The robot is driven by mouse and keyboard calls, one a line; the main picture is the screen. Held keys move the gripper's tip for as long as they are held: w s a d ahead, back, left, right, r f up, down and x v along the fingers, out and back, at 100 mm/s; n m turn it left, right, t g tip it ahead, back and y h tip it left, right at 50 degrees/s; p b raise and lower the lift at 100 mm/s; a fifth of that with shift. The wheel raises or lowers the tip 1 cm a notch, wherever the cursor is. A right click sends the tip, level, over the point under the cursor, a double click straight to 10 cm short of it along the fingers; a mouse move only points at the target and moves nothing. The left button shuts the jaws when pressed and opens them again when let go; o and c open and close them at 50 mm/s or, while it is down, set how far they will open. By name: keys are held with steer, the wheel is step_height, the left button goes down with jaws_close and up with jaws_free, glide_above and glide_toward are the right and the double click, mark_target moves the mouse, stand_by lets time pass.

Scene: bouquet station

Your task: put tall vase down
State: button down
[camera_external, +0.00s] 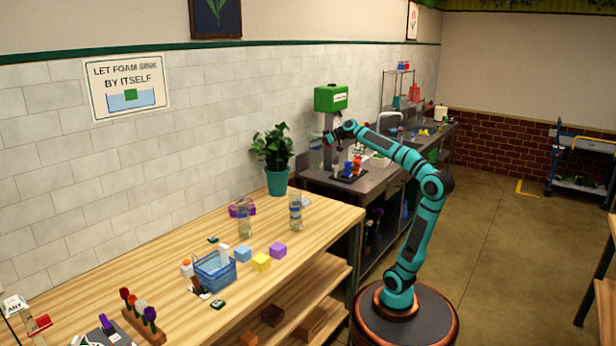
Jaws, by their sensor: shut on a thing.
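My gripper (331,138) is at the far end of the teal arm, in front of the green-topped dispenser (331,98) on the dark grey counter. It is shut on what appears to be the tall vase, a small, pale upright shape partly lost against the dispenser's grey column. I cannot tell whether the vase's foot touches the counter or the dispenser's base. Two other clear glass vessels stand upright on the wooden table: one (295,211) near its right end and one (244,219) further left.
Red and blue items (352,168) stand on a dark tray close to my gripper. A potted plant (275,160) stands at the table's back corner. A blue basket (215,272) and several foam blocks (261,262) occupy the table's middle. The table's right end has bare wood.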

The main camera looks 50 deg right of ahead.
steer(key=w+a+f+n+g+y, duration=0.2)
steer(key=w+a+n+y, duration=0.1)
steer(key=w+a, duration=2.75)
step_height(320, 180, down, 15)
steer(key=d, duration=0.1)
steer(key=shift+w+f, duration=0.1)
steer(key=shift+c, duration=2.3)
jaws_free()
steer(key=shift+d, duration=0.1)
steer(key=v, duration=1.2)
